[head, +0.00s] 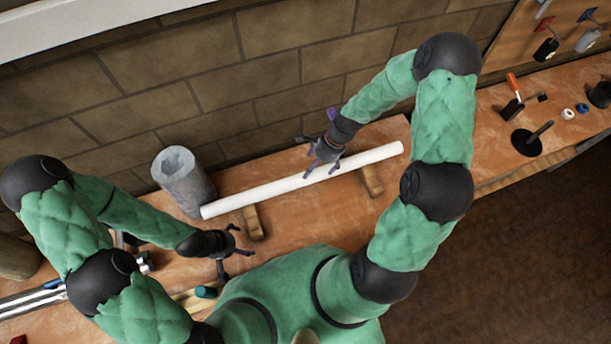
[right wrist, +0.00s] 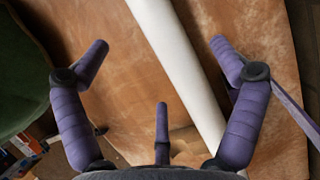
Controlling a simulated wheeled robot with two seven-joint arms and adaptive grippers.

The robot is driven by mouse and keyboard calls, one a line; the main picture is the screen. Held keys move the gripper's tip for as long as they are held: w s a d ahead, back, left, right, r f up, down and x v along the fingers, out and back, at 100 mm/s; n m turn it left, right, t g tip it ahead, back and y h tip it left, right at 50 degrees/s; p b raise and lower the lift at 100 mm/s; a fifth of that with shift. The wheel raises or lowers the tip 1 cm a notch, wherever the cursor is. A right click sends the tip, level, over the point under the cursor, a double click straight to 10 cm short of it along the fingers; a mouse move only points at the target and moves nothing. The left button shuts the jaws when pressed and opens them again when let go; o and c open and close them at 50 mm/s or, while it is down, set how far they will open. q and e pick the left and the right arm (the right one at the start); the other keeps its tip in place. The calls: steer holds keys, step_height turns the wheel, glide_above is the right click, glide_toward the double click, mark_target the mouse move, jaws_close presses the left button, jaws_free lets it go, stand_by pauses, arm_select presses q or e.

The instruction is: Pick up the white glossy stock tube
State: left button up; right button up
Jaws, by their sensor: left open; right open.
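The white glossy stock tube (head: 272,191) lies across two wooden blocks on the bench, running from lower left to upper right. My right gripper (head: 322,166) is over the tube right of its middle, fingers pointing down at it. In the right wrist view the tube (right wrist: 172,50) passes between the open purple fingers (right wrist: 160,58), nearer the right one; I cannot tell whether any finger touches it. My left gripper (head: 240,240) is open and empty in front of the tube's left end, apart from it.
A grey cylindrical pot (head: 182,180) stands close to the tube's left end. The wooden blocks (head: 252,223) and (head: 371,180) support the tube. A brick wall (head: 240,65) rises behind the bench. A black stand (head: 527,142) and small tools sit at the right.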

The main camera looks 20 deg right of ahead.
mark_target(309, 177)
steer(key=shift+x, duration=1.15)
steer(key=x, duration=0.4)
steer(key=shift+s+d+f, duration=0.1)
steer(key=shift+s+d, duration=0.05)
steer(key=shift+s, duration=0.05)
steer(key=shift+w+f, duration=0.1)
steer(key=shift+f, duration=0.35)
steer(key=c, duration=1.7)
